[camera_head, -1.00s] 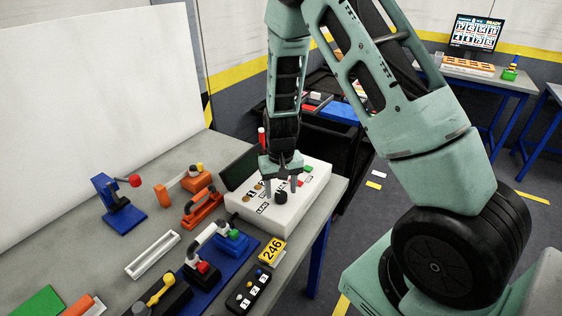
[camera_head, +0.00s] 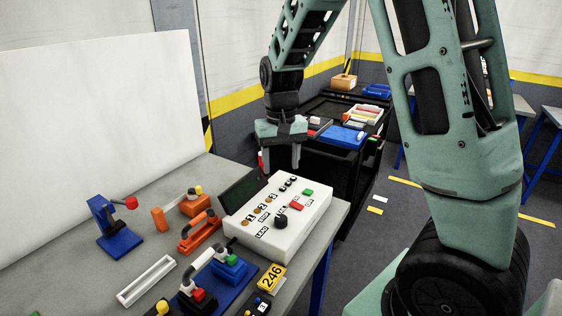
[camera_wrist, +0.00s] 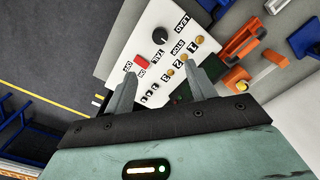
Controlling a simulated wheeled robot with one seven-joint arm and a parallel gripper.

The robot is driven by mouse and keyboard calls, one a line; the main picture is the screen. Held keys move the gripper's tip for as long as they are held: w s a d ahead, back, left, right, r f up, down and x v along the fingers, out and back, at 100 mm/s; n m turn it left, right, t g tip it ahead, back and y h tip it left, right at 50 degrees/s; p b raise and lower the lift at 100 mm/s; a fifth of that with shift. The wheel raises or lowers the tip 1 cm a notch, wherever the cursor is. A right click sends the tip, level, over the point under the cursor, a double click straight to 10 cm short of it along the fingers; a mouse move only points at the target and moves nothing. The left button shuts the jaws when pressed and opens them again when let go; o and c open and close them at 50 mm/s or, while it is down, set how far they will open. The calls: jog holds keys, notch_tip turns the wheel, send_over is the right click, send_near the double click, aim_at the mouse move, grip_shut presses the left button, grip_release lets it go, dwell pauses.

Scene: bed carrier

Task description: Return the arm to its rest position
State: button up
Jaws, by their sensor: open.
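My gripper (camera_head: 282,158) is open and empty, raised above the far part of the white control box in the head view. Its fingers point down and touch nothing that I can see. The white control box (camera_head: 298,232) has a black knob (camera_head: 281,220), red and green buttons and several small round brass-coloured parts. In the wrist view, my gripper (camera_wrist: 160,92) has its two fingers spread apart, with the box panel (camera_wrist: 138,48) beyond them. The black knob (camera_wrist: 159,39) lies beyond the fingertips. My arm is bent above the table's right side.
The grey table (camera_head: 90,262) holds a blue clamp (camera_head: 113,228), orange clamps (camera_head: 198,230), a white tray (camera_head: 147,281) and a yellow 246 tag (camera_head: 271,278). A black cart (camera_head: 338,163) with a blue bin stands behind.

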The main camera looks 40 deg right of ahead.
dwell(0.5)
jog(key=s+a+n+y, duration=0.1)
jog(key=s+a+n, duration=0.5)
jog(key=a, duration=0.9)
jog(key=s+a+n, duration=0.3)
jog(key=s+a, duration=0.1)
jog(key=s, duration=0.5)
jog(key=s+a+n+b, duration=0.1)
jog(key=s+a+n, duration=0.2)
jog(key=s, duration=0.6)
jog(key=shift+s+a, duration=0.2)
jog(key=shift+a, duration=1.05)
